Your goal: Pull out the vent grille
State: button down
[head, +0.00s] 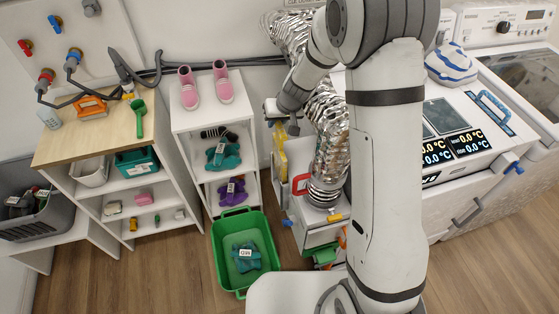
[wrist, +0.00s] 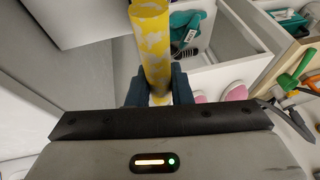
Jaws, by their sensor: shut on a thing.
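The yellow piece with whitish patches, which I take to be the vent grille (wrist: 152,45), stands between my gripper's dark fingers in the wrist view. My gripper (wrist: 157,92) is shut on it near its lower end in that view. In the head view my gripper (head: 274,121) is at the left of the silver duct, and the yellow vent grille (head: 281,147) hangs just below it. The grille is beside a white unit (head: 299,172) under the duct. Its slats are not clear, and I cannot tell whether it still touches the unit.
The crinkled silver duct (head: 331,150) is close on the right. A green crate (head: 228,289) stands on the floor at lower left. A white shelf (head: 176,125) with pink shoes (head: 188,90) is to the left. A white machine (head: 470,130) with displays is at right.

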jog(key=shift+r+p, duration=2.45)
jog(key=shift+r, duration=1.55)
